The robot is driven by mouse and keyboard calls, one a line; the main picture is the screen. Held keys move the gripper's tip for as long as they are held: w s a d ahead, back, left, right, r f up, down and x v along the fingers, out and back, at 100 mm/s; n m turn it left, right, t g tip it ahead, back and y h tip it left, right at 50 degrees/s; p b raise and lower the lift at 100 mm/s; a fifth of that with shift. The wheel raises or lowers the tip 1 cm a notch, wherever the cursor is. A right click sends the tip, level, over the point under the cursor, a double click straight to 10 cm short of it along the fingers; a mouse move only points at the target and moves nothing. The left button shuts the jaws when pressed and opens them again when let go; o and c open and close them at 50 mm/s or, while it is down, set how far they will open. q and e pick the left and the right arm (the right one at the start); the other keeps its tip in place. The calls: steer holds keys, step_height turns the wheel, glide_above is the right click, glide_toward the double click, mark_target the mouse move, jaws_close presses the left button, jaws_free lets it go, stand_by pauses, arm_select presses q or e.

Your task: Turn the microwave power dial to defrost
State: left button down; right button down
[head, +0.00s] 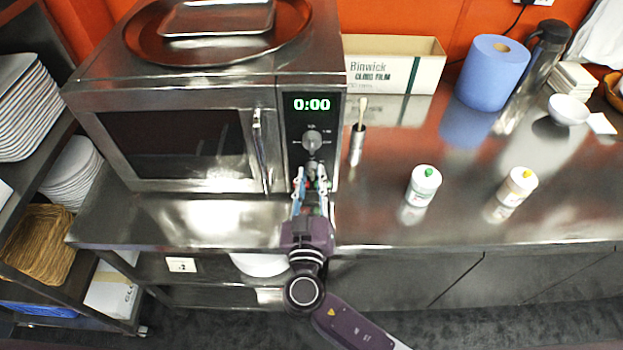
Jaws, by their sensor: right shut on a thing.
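The steel microwave (90,105) stands on the counter at the left, its door shut and its display (312,104) reading 0:00. Its control panel has an upper grey dial (312,139) with small markings around it, too small to read. A lower dial (312,166) sits below it, partly hidden by my gripper. My right gripper (311,178) reaches up from the counter's front edge and is shut on the lower dial. The dial's setting cannot be made out. My left gripper is not in view.
A tray (218,17) lies on a round pan on the microwave. A brush (358,140) stands just right of the panel. Two white bottles (424,187) (517,187) and a blue paper roll (492,75) stand further right. A cling film box (392,66) is behind.

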steer(key=n+b, duration=0.3)
steer(key=n, duration=0.2)
steer(key=shift+f, duration=0.1)
steer(key=n, duration=0.3)
steer(key=shift+b, duration=0.3)
steer(key=n, duration=0.2)
steer(key=shift+n+t, duration=0.3)
steer(key=shift+n, duration=0.1)
steer(key=n, duration=0.2)
steer(key=shift+d+n+y, duration=0.1)
steer(key=shift+n+y, duration=0.2)
steer(key=shift+n, duration=0.1)
steer(key=n+p, duration=0.1)
steer(key=n, duration=0.2)
steer(key=n+p, duration=0.1)
steer(key=n, duration=0.3)
steer(key=shift+y, duration=0.4)
steer(key=shift+s+n+p, duration=0.1)
steer(key=shift+n+p, duration=0.65)
steer(key=shift+n, duration=0.65)
